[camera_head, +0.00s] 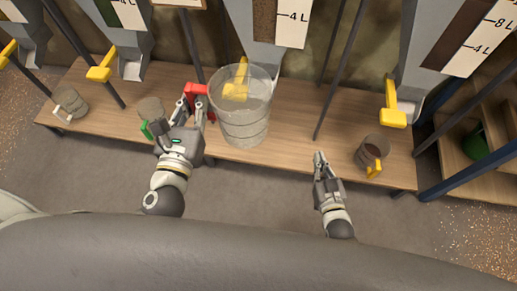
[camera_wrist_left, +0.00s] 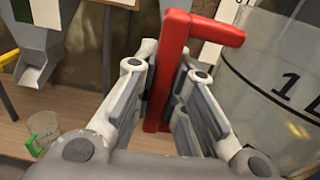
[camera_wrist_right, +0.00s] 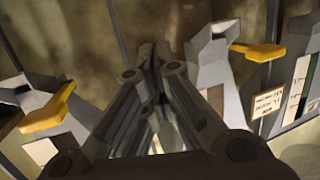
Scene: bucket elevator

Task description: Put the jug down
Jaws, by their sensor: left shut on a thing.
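The jug (camera_head: 243,122) is large and clear, with dark marking lines and a red handle (camera_head: 195,90). My left gripper (camera_head: 192,100) is shut on the red handle, which stands between its fingers in the left wrist view (camera_wrist_left: 168,75). The jug looks upright over the wooden bench (camera_head: 292,140), in front of the middle chute. I cannot tell whether its base touches the bench. The jug's wall also shows at the right of the left wrist view (camera_wrist_left: 270,90). My right gripper (camera_head: 320,160) is empty, its fingers together, at the bench's front edge, right of the jug.
Small cups stand on the bench: one with a yellow handle (camera_head: 372,152) at right, one with a green handle (camera_head: 151,108) beside my left gripper, one with a white handle (camera_head: 70,102) at far left. Yellow chute levers (camera_head: 393,117) overhang the bench. Thin dark posts rise from it.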

